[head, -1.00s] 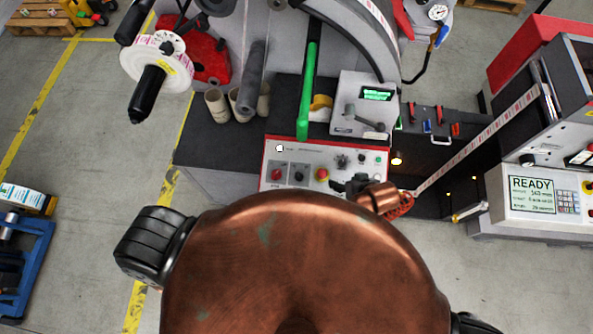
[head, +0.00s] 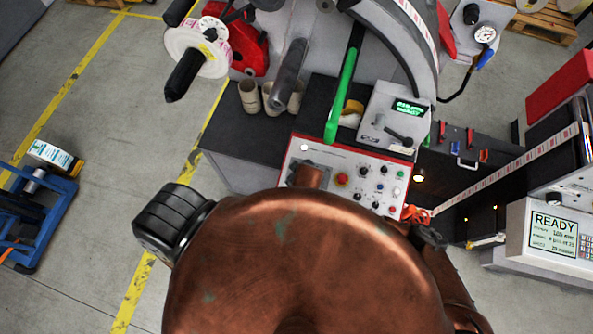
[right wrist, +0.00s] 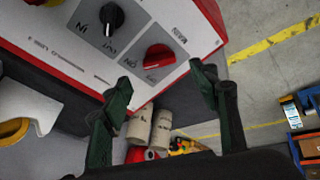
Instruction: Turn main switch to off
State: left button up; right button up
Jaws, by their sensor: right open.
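The main switch (right wrist: 158,57) is a red rotary knob on a grey square of the white control panel, under upside-down "MAIN" lettering in the right wrist view. My right gripper (right wrist: 163,84) is open and empty. Its two dark green fingers stand wide apart, with the knob beyond and between their tips; I see no contact. The knob's exact setting is too small to read. My left gripper is not in view.
A black selector knob (right wrist: 111,16) sits beside the main switch. A red emergency button (head: 341,180) and several small knobs share the panel.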

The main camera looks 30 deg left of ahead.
jog(key=x, duration=0.5)
jog(key=shift+w+a+f, duration=0.15)
jog(key=shift+f, duration=0.2)
jog(key=c, duration=1.2)
